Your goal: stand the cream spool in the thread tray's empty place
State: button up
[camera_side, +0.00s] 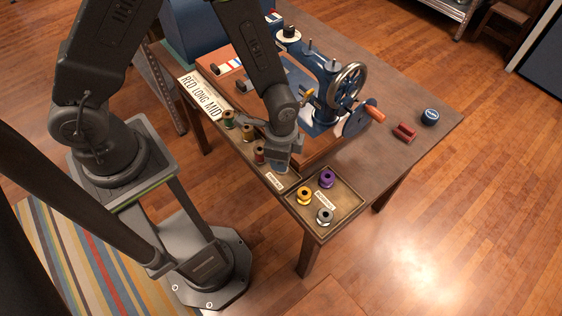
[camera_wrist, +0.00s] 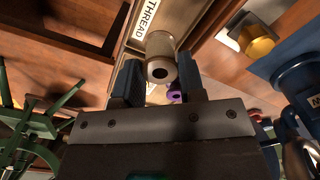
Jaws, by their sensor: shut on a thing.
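The cream spool (camera_wrist: 160,46) is between the two fingers of my gripper (camera_wrist: 160,66) in the wrist view, its holed end facing the camera. In the side view my gripper (camera_side: 282,163) points down over the near end of the thread tray (camera_side: 290,182), and the spool is mostly hidden under it. The tray's THREAD label (camera_wrist: 148,16) shows close beside the spool in the wrist view. A green spool (camera_side: 228,119), a brown-gold spool (camera_side: 248,132) and a red spool (camera_side: 259,155) stand in a row in the tray. I cannot tell whether the cream spool touches the tray floor.
A second tray (camera_side: 347,212) adjoins on the right, with purple (camera_side: 327,179), yellow (camera_side: 304,195) and grey (camera_side: 324,216) bobbins. A blue sewing machine (camera_side: 328,85) stands behind my gripper. A RED LONG MID card (camera_side: 200,96) lies left. The table's right part is mostly clear.

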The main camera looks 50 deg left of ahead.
jog(key=shift+f, duration=1.6)
jog(key=shift+f, duration=0.1)
jog(key=o, duration=0.7)
jog(key=s+a+r+n+t, duration=0.1)
jog(key=a+r+n, duration=0.1)
jog(key=r, duration=1)
jog(key=a+r+n+t, duration=0.1)
jog(key=a+r+n, duration=0.15)
jog(key=r, duration=0.95)
jog(key=s+a+r+n+t, duration=0.3)
jog(key=s+a+r+n, duration=0.2)
jog(key=s+r, duration=0.3)
notch_tip(320, 180, up, 2)
jog(key=shift+s+a+n+t, duration=0.3)
jog(key=shift+s+a+n, duration=0.1)
jog(key=shift+n, duration=0.15)
